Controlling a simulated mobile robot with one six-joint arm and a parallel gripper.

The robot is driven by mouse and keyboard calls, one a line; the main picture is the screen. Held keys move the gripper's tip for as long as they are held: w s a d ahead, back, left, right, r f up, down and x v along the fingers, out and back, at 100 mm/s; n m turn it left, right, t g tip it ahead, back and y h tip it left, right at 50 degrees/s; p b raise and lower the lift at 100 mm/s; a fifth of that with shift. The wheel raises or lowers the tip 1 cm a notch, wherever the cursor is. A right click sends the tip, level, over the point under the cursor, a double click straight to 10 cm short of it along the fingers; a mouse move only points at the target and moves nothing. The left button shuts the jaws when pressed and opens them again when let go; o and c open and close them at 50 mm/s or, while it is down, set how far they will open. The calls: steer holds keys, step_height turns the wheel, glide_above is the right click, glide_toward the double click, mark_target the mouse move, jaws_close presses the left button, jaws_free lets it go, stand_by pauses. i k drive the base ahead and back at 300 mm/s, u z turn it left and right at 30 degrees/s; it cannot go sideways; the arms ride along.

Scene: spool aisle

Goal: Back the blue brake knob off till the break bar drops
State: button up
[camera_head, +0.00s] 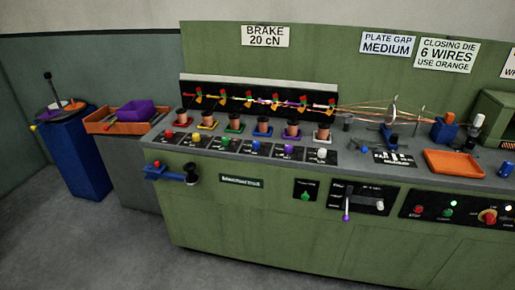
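The blue brake knob (256,145) is small and sits on a black label plate on the sloped front of the green machine. It is in a row with red, yellow, green, purple and white knobs. Behind it stands a copper-coloured spool (263,125) on a blue base. Above the spools runs a dark strip (246,98) with small red, yellow and green parts. The break bar for the blue wire is too small to tell apart there, and so is its position. My gripper is not in view.
A sign (265,36) reads "BRAKE 20 cN". An orange tray (454,164) lies on the bench at right. A blue fitting with a black knob (191,173) and a purple-tipped lever (346,217) stick out from the machine front. The floor before it is clear.

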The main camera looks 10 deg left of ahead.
mark_target(256, 145)
steer(key=k, duration=1.15)
steer(key=u, duration=0.55)
steer(key=i, duration=1.3)
